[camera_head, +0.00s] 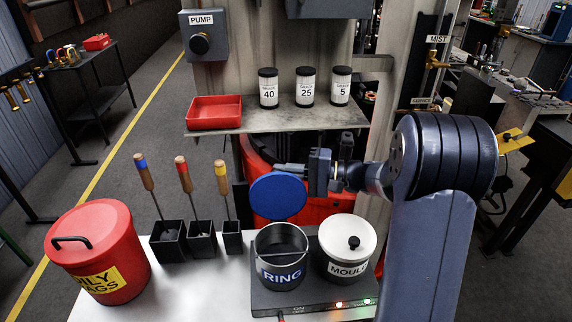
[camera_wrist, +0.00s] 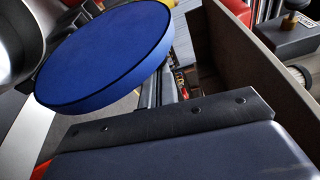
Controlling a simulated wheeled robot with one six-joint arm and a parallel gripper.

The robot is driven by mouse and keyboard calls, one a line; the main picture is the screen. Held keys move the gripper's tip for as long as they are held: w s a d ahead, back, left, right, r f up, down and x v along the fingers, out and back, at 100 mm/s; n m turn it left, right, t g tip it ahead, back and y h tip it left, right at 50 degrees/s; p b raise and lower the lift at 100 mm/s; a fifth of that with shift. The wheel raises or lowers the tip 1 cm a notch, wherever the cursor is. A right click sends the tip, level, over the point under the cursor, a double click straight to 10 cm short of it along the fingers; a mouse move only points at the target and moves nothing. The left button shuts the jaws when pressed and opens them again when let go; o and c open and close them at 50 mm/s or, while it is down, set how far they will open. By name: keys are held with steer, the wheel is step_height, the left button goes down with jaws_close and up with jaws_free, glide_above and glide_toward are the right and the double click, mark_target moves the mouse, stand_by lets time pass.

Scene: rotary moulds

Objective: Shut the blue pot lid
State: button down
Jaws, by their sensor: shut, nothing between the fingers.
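The pot labelled RING (camera_head: 281,262) stands on the dark heater at the front, with its mouth open to view. Its blue lid (camera_head: 278,198) is raised and stands tilted up at the pot's back edge. In the wrist view the blue lid (camera_wrist: 105,55) fills the upper left. My gripper (camera_head: 282,168) is shut and empty, pointing left just above and behind the lid's upper edge. I cannot tell whether it touches the lid. In the wrist view the fingers are partly hidden behind the lid.
A white-lidded MOULD pot (camera_head: 346,248) stands right of the RING pot on the heater (camera_head: 312,297). Tools in black holders (camera_head: 201,240) and a red OILY RAGS bin (camera_head: 97,252) are to the left. A shelf (camera_head: 277,120) with several canisters and a red tray (camera_head: 214,112) is behind.

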mark_target(289, 182)
steer(key=shift+s+f+b, duration=0.1)
steer(key=shift+s+b, duration=0.05)
steer(key=shift+b, duration=0.4)
steer(key=s+n+b, duration=0.1)
steer(key=b, duration=0.2)
steer(key=s+n+y+b, duration=0.1)
steer(key=s+n+b, duration=0.2)
steer(key=b, duration=0.5)
steer(key=s+n+y+b, duration=0.1)
steer(key=s+n+b, duration=0.5)
steer(key=b, duration=0.7)
steer(key=shift+s+g+y+b, duration=0.3)
steer(key=shift+y+b, duration=0.1)
steer(key=shift+s+f, duration=0.1)
